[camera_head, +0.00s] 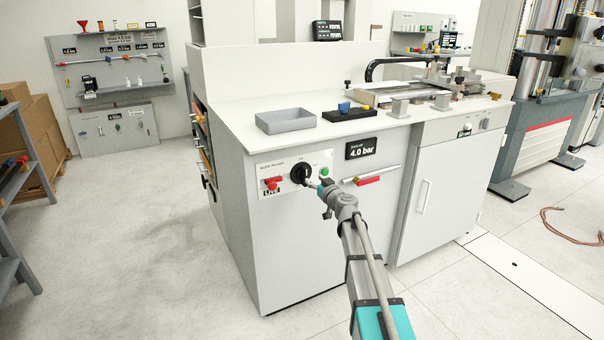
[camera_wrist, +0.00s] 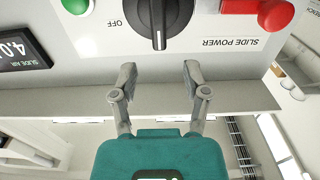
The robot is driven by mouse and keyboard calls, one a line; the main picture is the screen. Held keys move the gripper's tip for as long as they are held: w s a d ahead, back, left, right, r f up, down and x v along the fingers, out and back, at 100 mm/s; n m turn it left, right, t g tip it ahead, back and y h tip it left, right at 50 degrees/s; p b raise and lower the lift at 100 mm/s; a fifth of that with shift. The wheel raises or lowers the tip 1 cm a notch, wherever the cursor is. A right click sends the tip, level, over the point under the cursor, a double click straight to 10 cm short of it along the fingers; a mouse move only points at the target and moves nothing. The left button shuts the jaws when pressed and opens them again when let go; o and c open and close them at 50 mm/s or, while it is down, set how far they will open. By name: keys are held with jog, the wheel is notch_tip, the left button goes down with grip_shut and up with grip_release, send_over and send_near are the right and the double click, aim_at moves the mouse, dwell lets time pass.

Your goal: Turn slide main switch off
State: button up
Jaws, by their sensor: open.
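The slide main switch, a black rotary knob (camera_head: 301,174), is on the front panel of the white bench. In the upside-down wrist view the knob (camera_wrist: 160,18) is cut by the top edge, its white pointer line toward my fingers. The "OFF" label (camera_wrist: 115,23) is to its left and "SLIDE POWER" (camera_wrist: 229,43) to its right. My gripper (camera_wrist: 157,72) is open and empty, its two grey fingers spread apart below the knob in that picture. In the head view my gripper (camera_head: 316,185) is close in front of the knob, partly overlapping it; contact is unclear there.
A red control (camera_head: 271,183) with a "LIVE" sign is left of the knob. A green button (camera_head: 326,170) is right of it, near my gripper. A 4.0 bar display (camera_head: 361,148) and a red-handled lever (camera_head: 368,180) are further right. A grey tray (camera_head: 286,121) stands on the bench.

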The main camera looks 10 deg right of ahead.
aim_at(306, 172)
jog(key=x, duration=0.7)
jog(key=shift+w+a, duration=0.1)
jog(key=shift+w, duration=0.15)
jog(key=shift+c, duration=0.3)
grip_shut()
jog(key=shift+a, duration=0.35)
jog(key=shift+d, duration=0.2)
